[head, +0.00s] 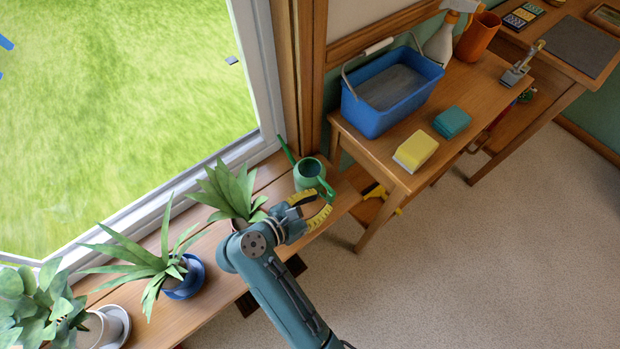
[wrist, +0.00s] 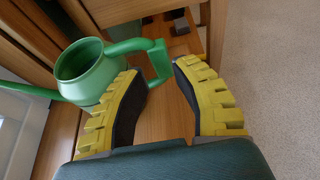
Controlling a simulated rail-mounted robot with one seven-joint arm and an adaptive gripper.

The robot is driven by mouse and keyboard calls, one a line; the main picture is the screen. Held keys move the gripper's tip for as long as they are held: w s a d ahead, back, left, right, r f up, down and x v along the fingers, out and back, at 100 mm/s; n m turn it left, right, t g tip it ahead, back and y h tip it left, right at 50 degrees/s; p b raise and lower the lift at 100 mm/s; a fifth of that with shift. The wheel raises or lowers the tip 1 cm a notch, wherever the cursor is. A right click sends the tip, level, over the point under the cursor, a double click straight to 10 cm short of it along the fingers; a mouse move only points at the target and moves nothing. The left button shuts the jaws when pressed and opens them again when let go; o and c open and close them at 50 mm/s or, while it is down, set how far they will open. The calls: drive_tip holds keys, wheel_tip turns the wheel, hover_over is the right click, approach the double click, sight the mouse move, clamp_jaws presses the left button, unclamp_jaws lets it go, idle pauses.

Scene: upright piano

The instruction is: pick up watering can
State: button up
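The green watering can (head: 309,174) stands upright on the wooden window shelf, near its right end, with its spout toward the window and its handle toward my arm. In the wrist view the watering can (wrist: 90,72) is ahead of the fingers at the left, and its handle (wrist: 158,62) lies just beyond the gap between the fingertips. My gripper (head: 312,204), with yellow ridged fingers, is beside the handle in the head view. The fingers (wrist: 162,66) are spread apart with nothing between them. I cannot tell whether a finger touches the can.
Potted plants (head: 234,192) stand along the shelf (head: 210,247) to the left of the can. The window frame (head: 262,70) rises behind it. A side table (head: 380,150) at the right holds a blue bucket (head: 385,112), a yellow sponge (head: 415,151) and a teal sponge (head: 451,122). The carpet is clear.

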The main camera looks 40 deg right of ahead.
sight(329, 197)
drive_tip(key=b+x, duration=0.1)
drive_tip(key=x, duration=0.3)
drive_tip(key=shift+s+d, duration=0.1)
drive_tip(key=shift+d, duration=0.2)
drive_tip(key=shift+r, duration=0.1)
drive_tip(key=shift+a, duration=0.1)
clamp_jaws()
